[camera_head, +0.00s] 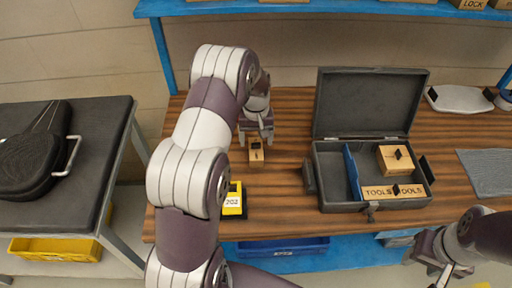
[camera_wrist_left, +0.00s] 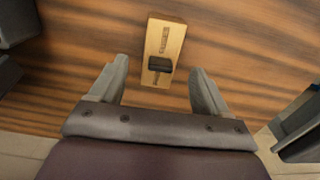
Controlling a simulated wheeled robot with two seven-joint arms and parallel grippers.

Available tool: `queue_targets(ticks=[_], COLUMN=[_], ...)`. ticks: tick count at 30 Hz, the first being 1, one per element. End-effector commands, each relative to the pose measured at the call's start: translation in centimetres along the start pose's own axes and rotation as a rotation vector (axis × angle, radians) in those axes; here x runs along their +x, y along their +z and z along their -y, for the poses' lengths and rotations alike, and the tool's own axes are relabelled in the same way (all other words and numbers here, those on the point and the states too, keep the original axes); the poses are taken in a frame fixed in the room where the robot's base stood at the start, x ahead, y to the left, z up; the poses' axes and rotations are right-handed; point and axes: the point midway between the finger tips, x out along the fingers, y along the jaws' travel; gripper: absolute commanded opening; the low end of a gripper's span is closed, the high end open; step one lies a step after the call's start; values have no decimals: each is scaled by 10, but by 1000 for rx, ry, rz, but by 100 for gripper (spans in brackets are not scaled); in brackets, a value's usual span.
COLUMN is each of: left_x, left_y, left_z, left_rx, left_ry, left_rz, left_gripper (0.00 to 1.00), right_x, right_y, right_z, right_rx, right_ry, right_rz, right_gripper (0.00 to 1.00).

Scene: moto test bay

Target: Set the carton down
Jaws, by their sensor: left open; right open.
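A small light-brown carton (camera_head: 256,153) with a dark tab on top rests on the striped wooden bench. It also shows in the left wrist view (camera_wrist_left: 174,42), just beyond the fingertips. My left gripper (camera_head: 257,138) is above and behind the carton, fingers apart and empty; in the left wrist view its fingers (camera_wrist_left: 158,80) are spread, with the carton's near end level with the gap. Whether a finger touches the carton I cannot tell. My right gripper (camera_head: 446,272) is open and empty at the lower right, in front of the bench edge.
An open dark toolbox (camera_head: 340,206) stands on the bench, holding a wooden box (camera_head: 394,158), a TOOLS block (camera_head: 380,194) and a blue divider (camera_head: 352,172). A yellow 702 item (camera_head: 234,199) sits near the front edge. A grey mat (camera_head: 488,172) lies right. Bench between carton and toolbox is clear.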

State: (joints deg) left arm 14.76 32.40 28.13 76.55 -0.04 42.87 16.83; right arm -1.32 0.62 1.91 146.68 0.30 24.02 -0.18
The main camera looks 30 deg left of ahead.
Motion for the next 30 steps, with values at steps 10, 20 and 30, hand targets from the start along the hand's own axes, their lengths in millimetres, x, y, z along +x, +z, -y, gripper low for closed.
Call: queue_targets(ticks=[10, 20, 30], left_x=[-68, -96, -90], left_y=[1, 160, 233], left_z=[-1, -17, 1], left_rx=[5, 407, 576], left_ry=[1, 28, 38], left_rz=[-2, -84, -117], left_gripper=[76, 76, 76], right_x=[6, 6, 6], right_y=[1, 1, 1], right_z=[0, 0, 0], right_rx=[0, 0, 0], right_ry=[0, 0, 0], right_rz=[0, 0, 0], right_gripper=[47, 47, 47])
